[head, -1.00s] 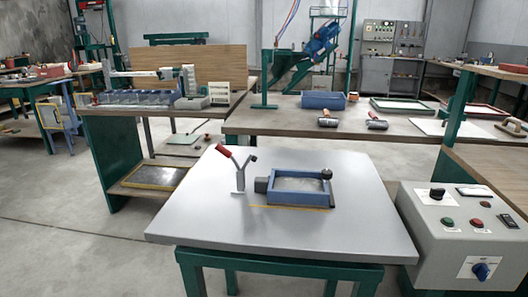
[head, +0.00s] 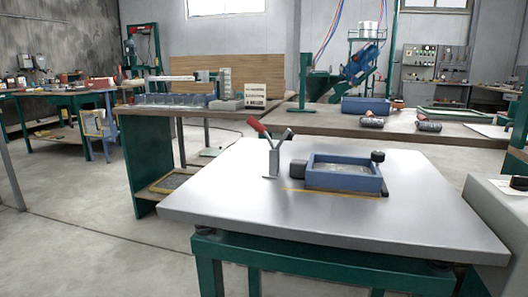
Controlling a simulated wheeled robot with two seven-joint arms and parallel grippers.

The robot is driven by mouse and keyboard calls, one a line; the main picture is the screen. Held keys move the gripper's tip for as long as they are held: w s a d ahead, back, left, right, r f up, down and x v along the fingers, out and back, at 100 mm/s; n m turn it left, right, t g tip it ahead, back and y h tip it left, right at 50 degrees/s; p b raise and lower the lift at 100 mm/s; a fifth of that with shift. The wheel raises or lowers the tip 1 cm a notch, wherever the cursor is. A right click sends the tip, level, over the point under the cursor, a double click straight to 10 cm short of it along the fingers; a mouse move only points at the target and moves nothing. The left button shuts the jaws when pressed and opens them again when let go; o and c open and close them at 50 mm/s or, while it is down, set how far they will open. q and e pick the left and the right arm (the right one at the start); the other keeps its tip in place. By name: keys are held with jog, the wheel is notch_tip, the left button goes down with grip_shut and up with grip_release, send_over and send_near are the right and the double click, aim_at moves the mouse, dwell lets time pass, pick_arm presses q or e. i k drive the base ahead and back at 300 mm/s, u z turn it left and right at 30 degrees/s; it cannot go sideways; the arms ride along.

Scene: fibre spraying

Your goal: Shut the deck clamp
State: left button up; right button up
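A deck clamp (head: 273,155) with a red-tipped lever stands upright on the grey metal table. Its red handle (head: 258,125) points up and to the left, and a dark arm points up and to the right, so the clamp looks open. A blue rectangular frame (head: 344,182) lies just right of the clamp, with a dark block at its left side and a black knob (head: 377,156) at its back right corner. Neither of my grippers shows in the head view.
The grey table top (head: 230,193) is otherwise clear, on a green stand. A grey control box (head: 497,215) stands at the right edge. Behind are a bench (head: 330,122) with rollers and a blue tray (head: 366,106), and a wooden table at left. Open floor (head: 80,245) lies at left.

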aim_at(254, 123)
jog(key=z, duration=1.65)
jog(key=k, duration=1.2)
jog(key=u, duration=1.6)
jog(key=i, duration=0.5)
jog(key=u, duration=0.1)
